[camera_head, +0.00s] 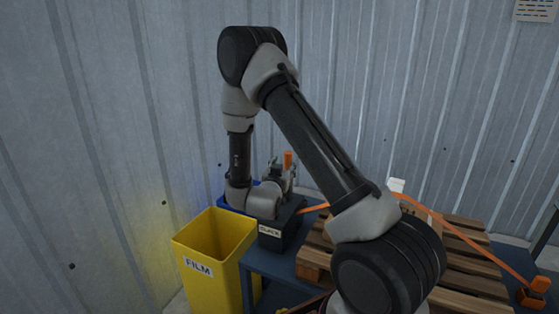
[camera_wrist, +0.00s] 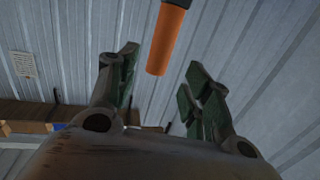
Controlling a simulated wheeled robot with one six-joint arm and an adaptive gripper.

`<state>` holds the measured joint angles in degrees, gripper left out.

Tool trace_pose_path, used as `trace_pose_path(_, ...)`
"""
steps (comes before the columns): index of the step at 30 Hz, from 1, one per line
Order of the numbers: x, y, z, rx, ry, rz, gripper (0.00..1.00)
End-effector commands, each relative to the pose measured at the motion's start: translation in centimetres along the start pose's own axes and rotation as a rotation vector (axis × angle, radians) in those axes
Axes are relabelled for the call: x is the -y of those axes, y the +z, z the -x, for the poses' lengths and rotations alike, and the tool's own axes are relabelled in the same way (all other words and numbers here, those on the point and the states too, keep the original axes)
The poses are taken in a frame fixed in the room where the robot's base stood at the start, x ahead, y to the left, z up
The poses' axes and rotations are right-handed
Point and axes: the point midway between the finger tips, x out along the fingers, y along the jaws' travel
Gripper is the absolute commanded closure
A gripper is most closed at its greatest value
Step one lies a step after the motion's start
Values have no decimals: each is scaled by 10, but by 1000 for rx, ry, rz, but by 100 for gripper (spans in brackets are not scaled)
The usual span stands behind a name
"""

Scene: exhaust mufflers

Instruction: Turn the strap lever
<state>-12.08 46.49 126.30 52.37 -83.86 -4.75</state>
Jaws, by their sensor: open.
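The strap lever (camera_head: 288,160) shows as an upright orange handle at the left end of an orange strap. In the wrist view the orange handle (camera_wrist: 168,40) hangs down from the top edge, and its blunt end lies across the gap between my fingertips. I cannot tell whether it is between the fingers or beyond them. My gripper (camera_wrist: 160,72) is open, with green-padded fingers on both sides of the gap and nothing gripped. In the head view my gripper (camera_head: 278,171) is small, close to the handle. The lever's base is hidden by my wrist.
The orange strap (camera_head: 460,234) crosses a wooden pallet (camera_head: 466,262) and a partly hidden cardboard box to an orange fitting (camera_head: 538,286) at right. A dark labelled bin (camera_head: 279,238) and a yellow FILM bin (camera_head: 214,252) stand near my wrist. A corrugated wall (camera_head: 130,120) is behind.

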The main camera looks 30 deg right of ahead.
Motion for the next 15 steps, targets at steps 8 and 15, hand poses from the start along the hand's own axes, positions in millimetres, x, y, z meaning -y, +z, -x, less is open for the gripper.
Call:
trace_pose_path(8, -6, 2, -23, -33, 21, 16, 51)
trace_pose_path(15, -5, 1, -62, -31, 18, 15, 51)
